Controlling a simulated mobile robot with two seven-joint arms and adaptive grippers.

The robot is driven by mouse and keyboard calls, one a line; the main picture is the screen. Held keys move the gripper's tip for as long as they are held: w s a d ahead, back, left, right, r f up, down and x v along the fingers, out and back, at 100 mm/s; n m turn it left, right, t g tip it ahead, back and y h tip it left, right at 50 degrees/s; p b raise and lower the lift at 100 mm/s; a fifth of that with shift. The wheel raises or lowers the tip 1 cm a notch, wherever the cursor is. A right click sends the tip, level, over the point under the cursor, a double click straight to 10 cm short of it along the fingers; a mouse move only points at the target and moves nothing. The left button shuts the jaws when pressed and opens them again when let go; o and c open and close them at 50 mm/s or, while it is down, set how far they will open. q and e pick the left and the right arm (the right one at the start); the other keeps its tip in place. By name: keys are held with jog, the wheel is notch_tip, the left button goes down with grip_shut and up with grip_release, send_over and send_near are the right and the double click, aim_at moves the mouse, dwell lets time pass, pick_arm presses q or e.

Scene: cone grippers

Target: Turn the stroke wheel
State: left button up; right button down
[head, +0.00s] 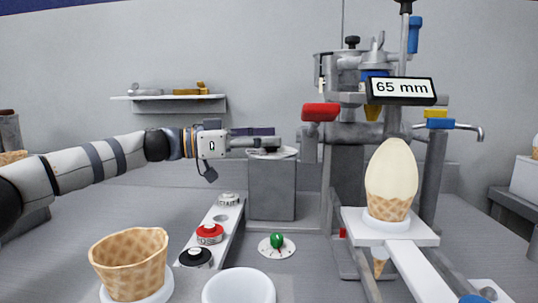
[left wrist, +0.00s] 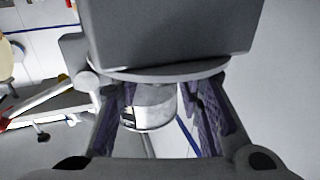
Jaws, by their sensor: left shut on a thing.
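The stroke wheel appears to be the pale round disc (head: 283,153) on top of a grey pedestal (head: 272,192), left of the machine. My left gripper (head: 263,143) reaches in from the left, level, just above this disc. In the left wrist view the disc's edge (left wrist: 158,75) runs along the pedestal, and a round metal knob (left wrist: 153,106) projects from it. The purple-lined fingers of my left gripper (left wrist: 158,118) stand on both sides of the knob and are shut on it. In the head view the gripper partly hides the knob. My right gripper is not visible.
The machine carries a "65 mm" sign (head: 401,90) and a red-ended lever (head: 320,112). A filled cone (head: 391,180) stands on a white shelf. Buttons (head: 209,233), a green-knob dial (head: 277,243), an empty cone (head: 130,262) and a white cup (head: 239,288) lie in front.

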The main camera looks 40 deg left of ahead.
pick_arm(q)
jog(key=shift+w+a+f+m+g+h+b, duration=0.1)
jog(key=shift+f+m+g+h+b, duration=0.05)
jog(key=shift+m+g+h+b, duration=0.25)
jog(key=shift+w+f+m+g+h+b, duration=0.15)
jog(key=shift+m+g+h+b, duration=0.15)
jog(key=shift+g+h, duration=0.2)
jog(key=shift+r+m+g+h+b, duration=0.2)
jog(key=shift+m+g+h+b, duration=0.15)
jog(key=shift+m+g+h, duration=0.55)
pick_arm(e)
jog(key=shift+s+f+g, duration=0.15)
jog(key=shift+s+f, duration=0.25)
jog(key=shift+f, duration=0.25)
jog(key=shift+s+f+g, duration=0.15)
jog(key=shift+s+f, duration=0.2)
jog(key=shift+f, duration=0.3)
pick_arm(q)
jog(key=shift+r+m+g, duration=0.1)
jog(key=shift+m+g, duration=0.2)
jog(key=shift+g, duration=0.2)
jog(key=o, duration=1.1)
jog(key=shift+s+t, duration=0.15)
jog(key=shift+t, duration=0.25)
